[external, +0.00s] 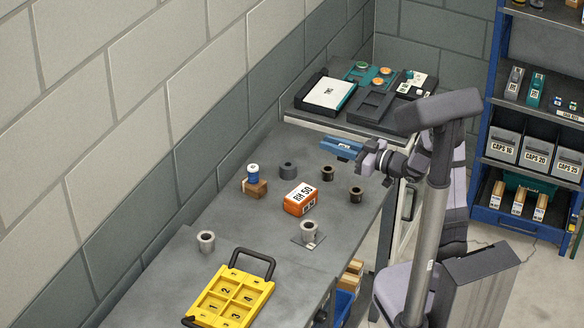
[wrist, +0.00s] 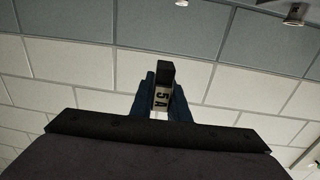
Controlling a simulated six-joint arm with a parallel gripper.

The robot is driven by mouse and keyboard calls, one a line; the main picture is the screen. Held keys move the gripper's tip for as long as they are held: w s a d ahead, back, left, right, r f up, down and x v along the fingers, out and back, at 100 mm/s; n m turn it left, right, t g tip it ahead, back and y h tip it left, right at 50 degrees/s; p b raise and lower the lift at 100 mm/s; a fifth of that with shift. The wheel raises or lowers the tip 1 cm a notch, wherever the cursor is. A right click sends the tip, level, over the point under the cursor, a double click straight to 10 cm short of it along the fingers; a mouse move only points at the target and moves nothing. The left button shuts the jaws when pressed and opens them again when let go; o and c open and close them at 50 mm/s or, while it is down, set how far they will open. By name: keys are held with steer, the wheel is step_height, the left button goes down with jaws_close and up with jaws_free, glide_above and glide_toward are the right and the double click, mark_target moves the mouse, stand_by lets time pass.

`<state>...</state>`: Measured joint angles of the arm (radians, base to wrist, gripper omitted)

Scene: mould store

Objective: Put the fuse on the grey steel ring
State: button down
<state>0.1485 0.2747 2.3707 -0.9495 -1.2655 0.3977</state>
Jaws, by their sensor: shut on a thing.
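My gripper (external: 342,149) has blue fingers and is held out above the far part of the bench. In the wrist view my gripper (wrist: 163,84) is shut on the fuse (wrist: 162,98), a small block with a black end and a pale label reading 5 A. In the external view the fingers mostly hide the fuse. Two light grey hollow rings stand on the bench: one at the left (external: 205,241), and one on a small square plate (external: 309,231) near the right edge. I cannot tell which is the grey steel ring. Both are well apart from the gripper.
Darker round pieces (external: 288,171), (external: 327,173), (external: 356,194) stand farther back. An orange RH 50 box (external: 300,199), a blue-and-white jar on a brown block (external: 254,188), and a yellow numbered tray (external: 231,297) are on the bench. Dark trays (external: 325,93) lie at the back.

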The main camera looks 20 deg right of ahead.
steer(key=w+a+m+t+h+b, duration=0.2)
steer(key=w+h+b, duration=0.15)
steer(key=w, duration=1.05)
steer(key=m+t+h+b, duration=0.1)
steer(key=m+h+b, duration=0.1)
steer(key=b, duration=0.1)
glide_above(288, 170)
steer(key=w, duration=0.6)
step_height(288, 170, down, 14)
steer(key=shift+a, duration=0.2)
steer(key=shift+s+f+b, duration=0.15)
steer(key=shift+f+b, duration=0.25)
steer(key=shift+b, duration=0.3)
